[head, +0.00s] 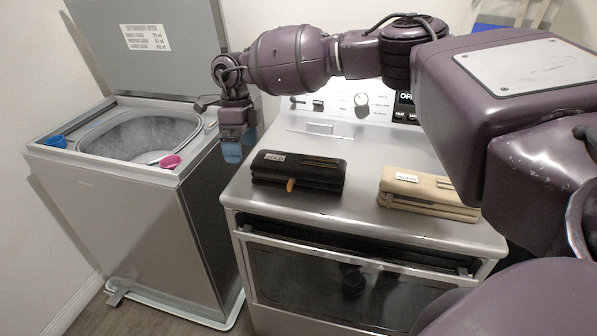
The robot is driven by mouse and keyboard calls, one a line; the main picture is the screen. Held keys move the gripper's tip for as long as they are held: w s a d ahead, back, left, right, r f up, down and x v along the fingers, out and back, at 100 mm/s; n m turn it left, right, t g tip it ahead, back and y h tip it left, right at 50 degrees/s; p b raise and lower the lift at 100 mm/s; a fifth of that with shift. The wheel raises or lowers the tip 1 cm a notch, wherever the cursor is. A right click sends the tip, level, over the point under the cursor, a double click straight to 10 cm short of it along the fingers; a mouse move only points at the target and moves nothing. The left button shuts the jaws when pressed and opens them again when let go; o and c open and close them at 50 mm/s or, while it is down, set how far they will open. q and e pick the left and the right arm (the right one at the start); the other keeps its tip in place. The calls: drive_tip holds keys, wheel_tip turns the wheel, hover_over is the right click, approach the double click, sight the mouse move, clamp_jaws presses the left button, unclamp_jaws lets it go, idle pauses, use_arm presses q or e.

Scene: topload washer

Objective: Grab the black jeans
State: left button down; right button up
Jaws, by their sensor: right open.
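The black jeans (297,172) lie folded on the left part of the stove top, with a white label reading COLD and a small tan tab at the front edge. My right gripper (233,152) hangs pointing down, left of and slightly higher in the picture than the black jeans, near the gap between washer and stove. Its bluish fingertips are apart from the jeans and it holds nothing that I can see. My left gripper is out of view.
Folded tan jeans (428,193) with a label lie on the stove top (350,215) at right. The stove's back panel (362,102) rises behind.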

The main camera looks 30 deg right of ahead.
sight(298, 160)
drive_tip(key=d+h, duration=0.1)
drive_tip(key=d, duration=0.2)
drive_tip(key=s+d+h, duration=0.1)
drive_tip(key=d, duration=0.3)
drive_tip(key=d+g+h, duration=0.1)
drive_tip(key=d+h, duration=0.1)
drive_tip(key=d, duration=0.2)
drive_tip(key=shift+s+f+m, duration=0.2)
drive_tip(key=shift+s+m, duration=0.1)
drive_tip(key=shift+s, duration=0.05)
drive_tip(key=x, duration=0.5)
drive_tip(key=shift+s+f, duration=0.25)
drive_tip(key=shift+f, duration=0.05)
drive_tip(key=shift+d+f, duration=0.1)
drive_tip(key=shift+f, duration=0.15)
drive_tip(key=shift+f, duration=0.1)
drive_tip(key=c, duration=0.9)
drive_tip(key=shift+c, duration=0.2)
